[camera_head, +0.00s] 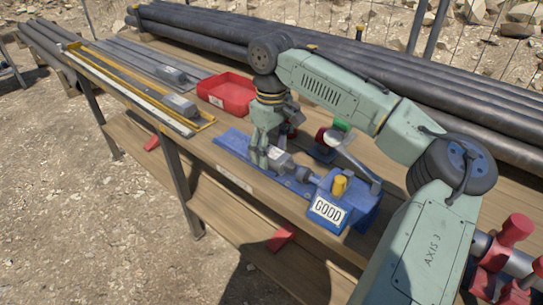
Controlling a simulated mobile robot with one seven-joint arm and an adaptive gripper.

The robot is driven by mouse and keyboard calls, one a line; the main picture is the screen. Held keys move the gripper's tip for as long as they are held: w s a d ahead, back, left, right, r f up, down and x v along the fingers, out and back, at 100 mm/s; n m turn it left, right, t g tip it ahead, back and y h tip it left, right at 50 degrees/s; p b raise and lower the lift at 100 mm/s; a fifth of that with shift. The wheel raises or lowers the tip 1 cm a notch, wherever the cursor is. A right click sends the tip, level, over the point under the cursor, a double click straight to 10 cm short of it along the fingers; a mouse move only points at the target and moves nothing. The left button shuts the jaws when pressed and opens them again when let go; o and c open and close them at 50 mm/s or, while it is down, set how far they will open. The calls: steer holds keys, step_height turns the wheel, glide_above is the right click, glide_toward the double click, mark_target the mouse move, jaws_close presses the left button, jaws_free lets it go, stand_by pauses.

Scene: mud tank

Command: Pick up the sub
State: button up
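A grey metal cylindrical piece (281,163), which looks like the sub, lies on the blue mat (236,143) on the wooden bench. My gripper (260,160) points down over the mat at the left end of this piece. The fingers are close to it or touching it; I cannot tell which. The finger gap is too small and partly hidden to read, so whether it is shut on the piece is unclear.
A blue box (361,212) with a "GOOD" sign and yellow knob stands right of the mat. A red tray (222,101) lies behind left. A yellow-edged rack (91,69) is at left. Dark pipes (215,36) line the back.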

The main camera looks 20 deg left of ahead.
steer(key=shift+r, duration=0.1)
jaws_close()
stand_by(0.5)
